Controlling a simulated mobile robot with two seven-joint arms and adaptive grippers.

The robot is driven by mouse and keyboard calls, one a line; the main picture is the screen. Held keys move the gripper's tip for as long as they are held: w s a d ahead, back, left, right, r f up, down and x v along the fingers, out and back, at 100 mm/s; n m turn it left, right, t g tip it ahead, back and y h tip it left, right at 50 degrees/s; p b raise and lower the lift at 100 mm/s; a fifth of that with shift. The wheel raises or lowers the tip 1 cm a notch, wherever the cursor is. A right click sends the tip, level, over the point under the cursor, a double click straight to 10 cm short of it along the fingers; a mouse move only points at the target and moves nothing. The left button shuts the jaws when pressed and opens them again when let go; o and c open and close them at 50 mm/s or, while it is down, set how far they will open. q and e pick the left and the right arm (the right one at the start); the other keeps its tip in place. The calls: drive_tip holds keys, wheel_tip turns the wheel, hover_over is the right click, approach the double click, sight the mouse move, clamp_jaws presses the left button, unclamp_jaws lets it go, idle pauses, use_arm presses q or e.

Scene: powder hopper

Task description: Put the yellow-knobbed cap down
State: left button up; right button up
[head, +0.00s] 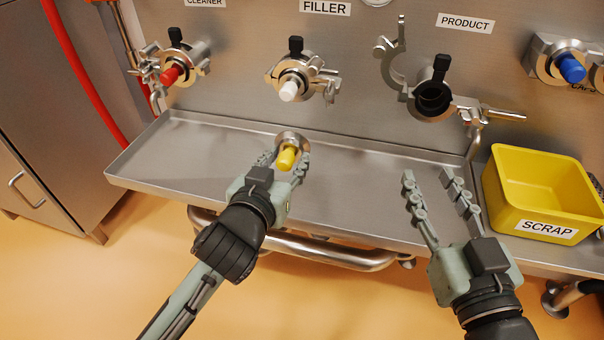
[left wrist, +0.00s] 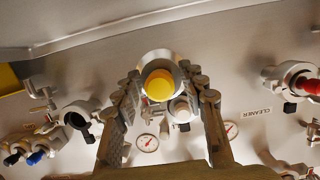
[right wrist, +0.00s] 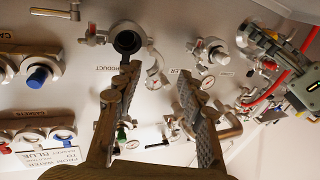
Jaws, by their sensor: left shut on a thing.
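The yellow-knobbed cap (head: 287,157) is a steel disc with a yellow knob. It is held between the fingers of my left gripper (head: 288,165), over the steel tray (head: 370,175); I cannot tell whether it touches the tray. In the left wrist view the cap (left wrist: 159,86) sits between the fingertips with its knob toward the camera. My right gripper (head: 432,190) is open and empty above the tray's right front edge, left of the yellow scrap bin. The PRODUCT port (head: 433,98) stands uncapped, with its clamp (head: 392,65) hanging open.
The yellow SCRAP bin (head: 542,188) stands right of the tray. The CLEANER port with a red knob (head: 171,74) and the FILLER port with a white knob (head: 289,90) are clamped on the panel. A blue-knobbed port (head: 571,68) is at right. The tray's left part is clear.

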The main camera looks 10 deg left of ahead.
use_arm(q)
drive_tip(key=b, duration=0.1)
hover_over(312, 185)
wheel_tip(312, 185, down, 5)
drive_tip(key=shift+a+r, duration=0.1)
drive_tip(key=shift+r, duration=0.1)
drive_tip(key=shift+w+f, duration=0.1)
drive_tip(key=shift+f, duration=0.15)
wheel_tip(312, 185, down, 4)
drive_tip(key=shift+r+b, duration=0.25)
drive_tip(key=shift+b, duration=0.6)
use_arm(e)
drive_tip(key=s+r+t+y, duration=0.2)
drive_tip(key=r+t, duration=0.4)
drive_tip(key=r, duration=0.3)
drive_tip(key=shift+s+a+r, duration=0.3)
drive_tip(key=shift+s+a, duration=0.1)
drive_tip(key=shift+s, duration=0.1)
use_arm(q)
drive_tip(key=shift+f, duration=0.2)
use_arm(e)
drive_tip(key=shift+y, duration=0.3)
use_arm(q)
drive_tip(key=o, duration=1.3)
use_arm(e)
drive_tip(key=shift+s+r, duration=0.1)
drive_tip(key=shift+r, duration=0.05)
